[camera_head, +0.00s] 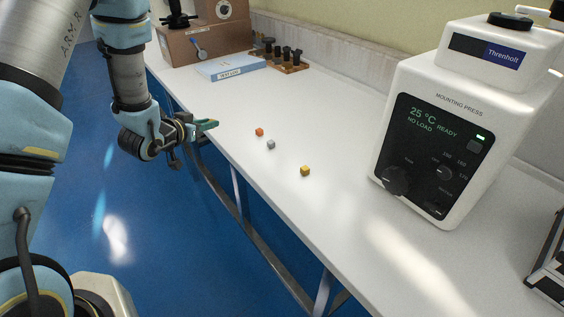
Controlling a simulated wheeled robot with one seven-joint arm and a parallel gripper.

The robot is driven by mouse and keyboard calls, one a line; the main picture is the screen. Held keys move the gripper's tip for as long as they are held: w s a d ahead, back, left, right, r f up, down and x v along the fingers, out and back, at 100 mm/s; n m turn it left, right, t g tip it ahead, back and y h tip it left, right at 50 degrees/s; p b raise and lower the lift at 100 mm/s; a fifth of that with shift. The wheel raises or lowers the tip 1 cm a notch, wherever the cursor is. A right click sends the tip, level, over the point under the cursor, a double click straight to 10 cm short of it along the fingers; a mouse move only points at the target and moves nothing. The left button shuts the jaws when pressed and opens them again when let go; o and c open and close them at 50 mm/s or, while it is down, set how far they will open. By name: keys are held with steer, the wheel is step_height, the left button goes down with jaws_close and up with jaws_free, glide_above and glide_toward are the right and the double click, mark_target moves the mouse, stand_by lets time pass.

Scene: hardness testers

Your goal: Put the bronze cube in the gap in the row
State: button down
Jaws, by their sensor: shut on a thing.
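My gripper (208,124) is at the left, by the bench's front edge, with its greenish fingers pointing right toward the row. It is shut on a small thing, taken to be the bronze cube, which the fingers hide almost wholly. On the bench stands a slanting row of small cubes: an orange cube (259,132), a grey cube (271,145) close to it, and a yellow cube (305,171) nearer the camera. A wider empty space lies between the grey and yellow cubes. My gripper is left of the orange cube, apart from it.
The white bench (340,120) is clear around the cubes. A white mounting press (455,120) stands at the right. A blue-and-white box (231,67), a wooden stand with dark pegs (290,68) and a brown box (180,47) are at the back.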

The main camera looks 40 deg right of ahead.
mark_target(282, 160)
steer(key=s+d+r+m+g+h+b, duration=0.2)
steer(key=s+d+m+g, duration=0.45)
steer(key=s+d, duration=0.85)
steer(key=shift+g, duration=0.25)
steer(key=shift+s+a+f+p, duration=0.2)
steer(key=shift+f+p, duration=0.15)
steer(key=shift+f, duration=1.25)
steer(key=shift+s+a+f+p, duration=0.2)
steer(key=shift+f+p, duration=0.15)
steer(key=shift+f, duration=1.3)
steer(key=shift+s+a+f+p, duration=0.1)
steer(key=shift+a+f+p, duration=0.2)
steer(key=shift+f, duration=1.3)
steer(key=shift+d, duration=0.1)
steer(key=shift+f, duration=0.2)
steer(key=c, duration=0.7)
jaws_free()
steer(key=shift+c, duration=0.2)
steer(key=shift+r, duration=0.25)
steer(key=b+v, duration=0.2)
steer(key=v, duration=1)
